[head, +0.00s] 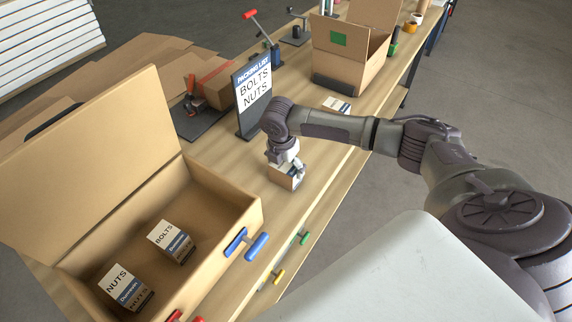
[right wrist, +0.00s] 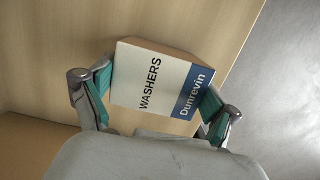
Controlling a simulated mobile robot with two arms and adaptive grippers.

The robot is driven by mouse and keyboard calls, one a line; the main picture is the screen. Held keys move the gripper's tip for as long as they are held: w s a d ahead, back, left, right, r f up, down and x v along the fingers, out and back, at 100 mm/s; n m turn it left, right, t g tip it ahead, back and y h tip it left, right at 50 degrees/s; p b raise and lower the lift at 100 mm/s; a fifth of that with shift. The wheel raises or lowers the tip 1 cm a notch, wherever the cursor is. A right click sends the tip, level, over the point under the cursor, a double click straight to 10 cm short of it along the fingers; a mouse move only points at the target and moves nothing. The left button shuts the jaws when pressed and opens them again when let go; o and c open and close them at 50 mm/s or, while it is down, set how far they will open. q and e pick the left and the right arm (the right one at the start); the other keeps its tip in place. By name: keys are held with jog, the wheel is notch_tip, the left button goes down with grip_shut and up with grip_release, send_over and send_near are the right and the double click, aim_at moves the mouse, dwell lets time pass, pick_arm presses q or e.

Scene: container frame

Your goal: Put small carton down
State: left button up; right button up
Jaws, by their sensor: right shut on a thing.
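The small carton (right wrist: 160,84) is labelled WASHERS and Dunrevin in the right wrist view. In the head view the carton (head: 284,181) is at the table's front part, right of the large open box. My right gripper (head: 288,168) points down and is shut on it. In the right wrist view its two teal-padded fingers (right wrist: 155,98) press on opposite sides of the carton. The carton is at or just above the wooden tabletop; I cannot tell if it touches. My left gripper is not in view.
The large open box (head: 225,190) holds a NUTS carton (head: 125,287) and a BOLTS carton (head: 171,241). A packing list sign (head: 252,92) reads BOLTS, NUTS. Another small carton (head: 337,105) lies behind my right arm. An open box (head: 350,55) stands farther back. Bare tabletop (head: 225,157) surrounds the held carton.

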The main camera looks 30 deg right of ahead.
jog(key=o, duration=1.2)
notch_tip(320, 180, up, 12)
jog(key=a+b, duration=0.1)
jog(key=shift+s+a, duration=0.3)
jog(key=shift+s, duration=0.1)
jog(key=shift+r, duration=0.1)
